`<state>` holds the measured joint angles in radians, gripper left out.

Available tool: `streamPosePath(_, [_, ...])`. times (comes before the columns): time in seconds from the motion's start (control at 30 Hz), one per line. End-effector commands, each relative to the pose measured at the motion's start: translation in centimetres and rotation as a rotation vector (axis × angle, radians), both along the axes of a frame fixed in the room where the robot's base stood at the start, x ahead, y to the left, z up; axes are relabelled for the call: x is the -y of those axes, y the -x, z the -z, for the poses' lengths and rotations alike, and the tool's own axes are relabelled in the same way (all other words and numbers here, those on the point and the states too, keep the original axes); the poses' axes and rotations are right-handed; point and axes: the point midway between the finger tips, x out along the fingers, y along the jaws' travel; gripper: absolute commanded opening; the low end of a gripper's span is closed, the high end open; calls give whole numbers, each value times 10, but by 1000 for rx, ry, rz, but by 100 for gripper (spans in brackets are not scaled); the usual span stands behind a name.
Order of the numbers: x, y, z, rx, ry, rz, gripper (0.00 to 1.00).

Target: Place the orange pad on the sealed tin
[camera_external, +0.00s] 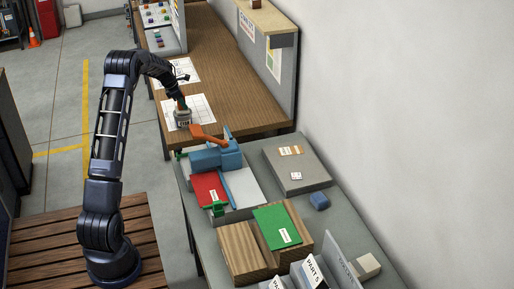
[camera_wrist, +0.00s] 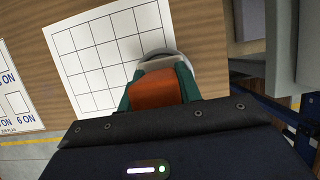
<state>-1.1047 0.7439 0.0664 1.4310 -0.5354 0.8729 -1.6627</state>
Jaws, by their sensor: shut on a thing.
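My gripper (camera_wrist: 158,88) is shut on the orange pad (camera_wrist: 155,90), which sits between its green fingers in the wrist view. The sealed tin (camera_wrist: 166,53) is round and pale grey; part of its rim shows just beyond the pad, and the pad and fingers hide the rest. In the external view the tin (camera_external: 183,119) stands on a gridded white sheet (camera_external: 203,107) on the wooden table. The orange pad (camera_external: 181,104) is over it, below my gripper (camera_external: 179,100). I cannot tell whether the pad touches the tin.
A blue press with an orange lever (camera_external: 207,137) stands on the grey bench to the right and nearer. Red and green pads (camera_external: 277,226), wooden blocks and a grey box (camera_external: 296,170) lie there too. A partition (camera_external: 268,62) borders the wooden table.

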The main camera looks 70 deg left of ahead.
Motion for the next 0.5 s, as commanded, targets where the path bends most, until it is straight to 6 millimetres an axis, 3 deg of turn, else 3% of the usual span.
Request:
streamPosePath(0.07, [0, 0, 2, 0, 1, 0, 11])
streamPosePath(0.1, [0, 0, 3, 0, 1, 0, 36])
streamPosePath(0.2, [0, 0, 2, 0, 1, 0, 56])
streamPosePath(0.5, [0, 0, 1, 0, 0, 0, 56])
